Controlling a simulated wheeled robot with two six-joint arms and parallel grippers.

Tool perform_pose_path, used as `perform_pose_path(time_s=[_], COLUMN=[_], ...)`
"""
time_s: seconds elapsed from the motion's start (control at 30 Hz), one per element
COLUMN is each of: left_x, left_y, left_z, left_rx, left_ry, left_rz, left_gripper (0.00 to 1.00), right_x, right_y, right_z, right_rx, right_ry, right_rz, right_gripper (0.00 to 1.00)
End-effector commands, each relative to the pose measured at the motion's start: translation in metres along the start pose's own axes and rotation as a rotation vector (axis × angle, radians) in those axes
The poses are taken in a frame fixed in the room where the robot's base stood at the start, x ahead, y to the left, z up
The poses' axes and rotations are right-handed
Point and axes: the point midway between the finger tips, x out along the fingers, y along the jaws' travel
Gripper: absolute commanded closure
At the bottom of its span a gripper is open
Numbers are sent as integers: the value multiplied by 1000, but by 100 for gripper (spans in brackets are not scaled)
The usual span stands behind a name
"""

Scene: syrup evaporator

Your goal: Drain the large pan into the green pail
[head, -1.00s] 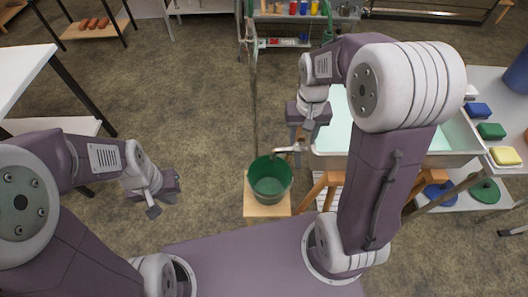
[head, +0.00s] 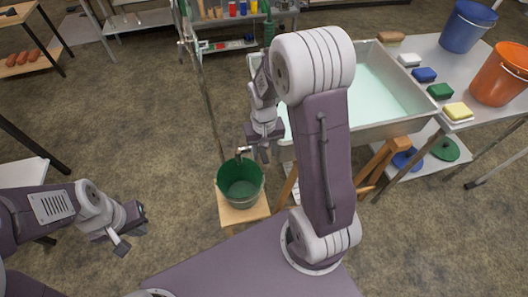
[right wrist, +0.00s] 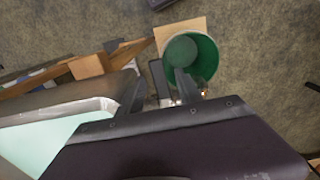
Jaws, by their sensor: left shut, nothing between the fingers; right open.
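The large pan (head: 408,127) is a wide metal basin of pale green liquid at the upper right. A small tap (head: 243,151) projects from its near left side over the green pail (head: 240,186). The pail stands upright on a wooden block; no falling stream can be made out. My right gripper (head: 262,153) is open, just right of the tap. In the right wrist view its fingers (right wrist: 170,74) point toward the pail (right wrist: 207,58); the tap is partly hidden there. My left gripper (head: 122,240) is shut and empty, left of the pail.
A side table at the right holds an orange bucket (head: 499,76), a blue bucket (head: 468,26) and coloured brushes or sponges. The wooden block (head: 244,213) is under the pail. A shelf rack stands behind.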

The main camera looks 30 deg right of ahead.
Motion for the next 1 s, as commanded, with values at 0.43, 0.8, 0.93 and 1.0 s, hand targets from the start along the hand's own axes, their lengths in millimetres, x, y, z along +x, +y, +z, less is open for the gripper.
perform_pose_path(time_s=[0.43, 0.8, 0.93, 1.0], left_x=[0, 0, 0, 0], left_y=[0, 0, 0, 0], left_z=[0, 0, 0, 0], left_rx=[0, 0, 0, 0], left_ry=[0, 0, 0, 0], left_rz=[0, 0, 0, 0], left_gripper=[100, 100, 100, 100], right_x=[0, -1, -1, -1], right_y=[0, 0, 0, 0], right_z=[0, 0, 0, 0], right_rx=[0, 0, 0, 0], right_ry=[0, 0, 0, 0], right_rz=[0, 0, 0, 0], right_gripper=[100, 100, 100, 100])
